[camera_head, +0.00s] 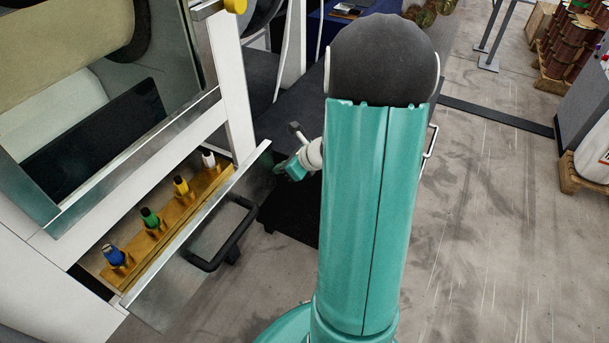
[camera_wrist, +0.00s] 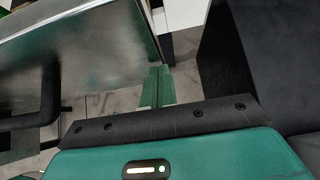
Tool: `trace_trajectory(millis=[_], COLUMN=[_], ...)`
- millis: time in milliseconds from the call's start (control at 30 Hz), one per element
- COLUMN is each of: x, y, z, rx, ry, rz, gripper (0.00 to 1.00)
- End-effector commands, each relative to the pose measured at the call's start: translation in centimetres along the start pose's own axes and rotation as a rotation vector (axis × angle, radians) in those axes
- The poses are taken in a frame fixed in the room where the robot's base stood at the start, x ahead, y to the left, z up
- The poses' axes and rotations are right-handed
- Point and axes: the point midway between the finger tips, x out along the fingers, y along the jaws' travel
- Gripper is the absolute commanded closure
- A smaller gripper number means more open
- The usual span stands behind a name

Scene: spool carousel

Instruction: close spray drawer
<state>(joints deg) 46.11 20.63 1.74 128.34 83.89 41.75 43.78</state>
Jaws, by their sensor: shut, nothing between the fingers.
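The spray drawer (camera_head: 190,235) stands open, pulled out of the white machine at the left. It has a metal front with a black bar handle (camera_head: 228,240). A wooden rack inside holds several spray bottles with blue, green, yellow and white tops. My gripper (camera_head: 281,168) is beyond the far right end of the drawer front, apart from the handle, and partly in shadow. In the wrist view the shut green fingers (camera_wrist: 157,85) are empty, beside the end of the metal drawer front (camera_wrist: 85,50). Whether they touch it I cannot tell. The handle (camera_wrist: 45,95) shows at the left edge.
The white machine (camera_head: 60,280) with a glass window rises above the drawer. A dark block (camera_head: 292,210) lies on the floor behind the handle. Pallets with spools (camera_head: 570,45) stand far right. The concrete floor (camera_head: 490,220) on the right is clear.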

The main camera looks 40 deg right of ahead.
Motion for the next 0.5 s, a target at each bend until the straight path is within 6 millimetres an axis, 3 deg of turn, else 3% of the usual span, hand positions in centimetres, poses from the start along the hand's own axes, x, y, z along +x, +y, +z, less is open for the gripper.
trace_trajectory(millis=[200,500], x=[4.6,8.7], y=[0.2,0.1], z=[4.1,7.8], rx=[-0.004,-0.003], ry=[-0.001,0.0], rz=[0.005,0.002], gripper=[1.0,1.0])
